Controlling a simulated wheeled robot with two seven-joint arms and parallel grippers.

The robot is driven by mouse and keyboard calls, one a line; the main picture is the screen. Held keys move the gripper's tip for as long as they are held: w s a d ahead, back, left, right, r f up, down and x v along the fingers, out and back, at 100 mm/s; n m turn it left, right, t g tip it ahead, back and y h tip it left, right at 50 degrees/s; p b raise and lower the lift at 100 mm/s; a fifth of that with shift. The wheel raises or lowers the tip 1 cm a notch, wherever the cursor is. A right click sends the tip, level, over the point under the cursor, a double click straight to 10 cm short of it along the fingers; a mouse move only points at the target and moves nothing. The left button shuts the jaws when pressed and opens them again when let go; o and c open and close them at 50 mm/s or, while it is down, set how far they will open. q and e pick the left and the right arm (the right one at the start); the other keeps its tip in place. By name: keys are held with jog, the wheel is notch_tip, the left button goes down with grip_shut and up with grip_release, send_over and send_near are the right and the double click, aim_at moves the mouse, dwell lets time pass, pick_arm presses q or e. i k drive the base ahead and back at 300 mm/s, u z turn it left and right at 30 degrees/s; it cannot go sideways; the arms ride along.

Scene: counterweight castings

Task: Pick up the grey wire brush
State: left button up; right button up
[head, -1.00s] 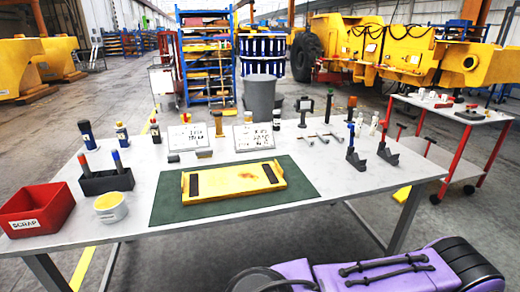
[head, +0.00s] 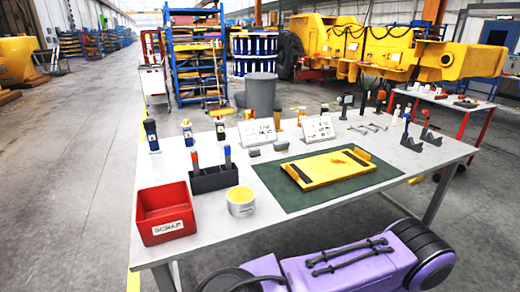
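I cannot pick out the grey wire brush for certain. Two small grey pieces lie behind the green mat: a dark grey block (head: 253,152) and a lighter grey piece (head: 281,145). They are too small to tell whether either is a brush. A dark holder (head: 214,180) at the table's left side has a red-topped tool (head: 195,161) and a blue-topped tool (head: 227,155) standing upright in it. Neither of my grippers is in view.
The table (head: 120,238) also carries a red scrap bin (head: 166,213), a yellow-white tub (head: 240,202), a green mat (head: 270,178) under a yellow plate (head: 325,168), bottles and printed cards. A red-legged cart (head: 488,122) stands at right. Floor (head: 65,170) at left is clear.

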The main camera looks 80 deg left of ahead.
aim_at(278, 147)
jog(key=k, duration=0.1)
jog(key=u, duration=1.3)
